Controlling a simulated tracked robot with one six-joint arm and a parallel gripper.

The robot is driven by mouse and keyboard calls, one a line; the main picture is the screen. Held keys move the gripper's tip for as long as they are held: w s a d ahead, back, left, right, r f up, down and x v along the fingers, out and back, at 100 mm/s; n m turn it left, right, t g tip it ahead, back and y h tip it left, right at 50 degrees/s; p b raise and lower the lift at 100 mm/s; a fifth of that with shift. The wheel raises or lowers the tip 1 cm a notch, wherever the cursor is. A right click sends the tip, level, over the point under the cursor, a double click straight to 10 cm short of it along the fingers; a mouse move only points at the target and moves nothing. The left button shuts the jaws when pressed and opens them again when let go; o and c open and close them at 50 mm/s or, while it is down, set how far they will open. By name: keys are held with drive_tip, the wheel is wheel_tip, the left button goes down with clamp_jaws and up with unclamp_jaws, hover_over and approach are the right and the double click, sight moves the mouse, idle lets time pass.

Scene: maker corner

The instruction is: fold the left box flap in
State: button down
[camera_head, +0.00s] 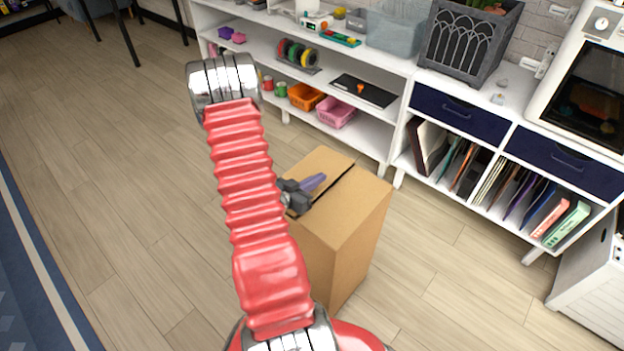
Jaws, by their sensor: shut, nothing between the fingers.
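A tall brown cardboard box (350,240) stands on the floor just right of my red arm. Its top shows two panels with a narrow dark gap between them. The left flap (322,160) lies about flat over the left part of the top. My gripper (314,182) is shut and empty, with its purple-grey fingers over the top of the box by the gap. I cannot tell whether the fingers touch the flap. My arm and gripper hide the near left part of the box and of the flap.
White shelves (385,135) with spools, small baskets and folders stand close behind the box. A white cabinet (590,290) is at the far right. The wooden floor (110,190) is clear on the left, beside a blue rug (25,270).

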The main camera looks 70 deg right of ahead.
drive_tip(key=shift+s+f, duration=0.1)
drive_tip(key=shift+f, duration=1.1)
drive_tip(key=shift+s+f, duration=0.15)
drive_tip(key=shift+s, duration=0.05)
